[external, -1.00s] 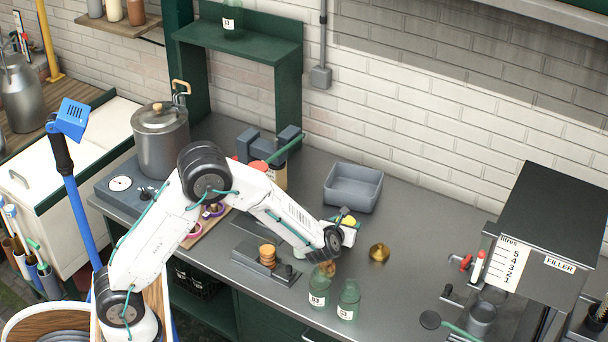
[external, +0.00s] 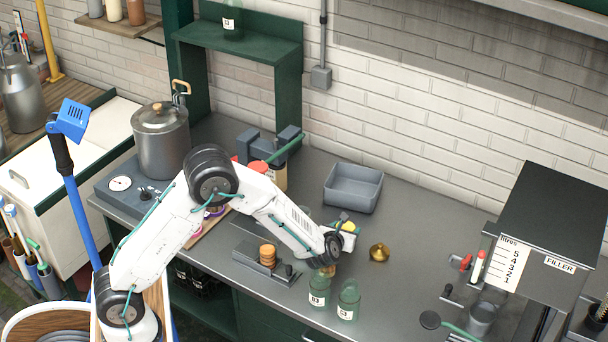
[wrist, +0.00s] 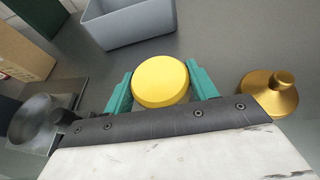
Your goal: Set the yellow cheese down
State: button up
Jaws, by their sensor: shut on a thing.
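The yellow cheese (wrist: 160,82) is a round, smooth disc held between the two teal fingers of my gripper (wrist: 161,88) in the wrist view. The gripper is shut on it. In the external view the cheese (external: 348,226) is a small yellow patch at my gripper (external: 347,228), partly hidden by the wrist. It is over the grey counter (external: 400,285), between the grey tray and the green bottles. I cannot tell whether its underside touches the counter.
A grey tray (external: 353,188) stands behind the gripper, and a brass funnel-shaped piece (external: 379,253) is close to its right. Two green bottles (external: 348,300) stand in front. The counter right of the brass piece is clear.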

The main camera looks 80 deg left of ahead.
aim_at(344, 226)
jog(key=shift+s+f, duration=0.1)
jog(key=shift+f, duration=0.55)
jog(key=shift+s+f, duration=0.1)
jog(key=shift+f, duration=0.15)
jog(key=o, duration=1.2)
jog(key=shift+f, duration=0.1)
jog(key=shift+c, duration=0.2)
notch_tip(344, 226, up, 27)
jog(key=w+d+m+t+h, duration=0.2)
jog(key=d+m+t, duration=0.1)
jog(key=d, duration=1.3)
jog(key=shift+w+r+h, duration=0.3)
